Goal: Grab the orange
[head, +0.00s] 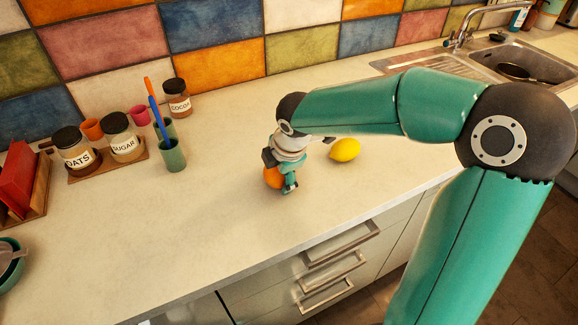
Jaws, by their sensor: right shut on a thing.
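The orange (271,179) is on the pale worktop near the middle of the head view, partly hidden by my right gripper. My right gripper (281,183) points down from above and is shut on the orange, with a finger showing on its right side. I cannot tell whether the orange touches the worktop. My left gripper is not in view.
A lemon (345,150) lies right of my right gripper. Left stand a green cup (173,156), oats jar (75,150), sugar jar (119,139) and cocoa jar (178,98). A sink (520,62) is at back right.

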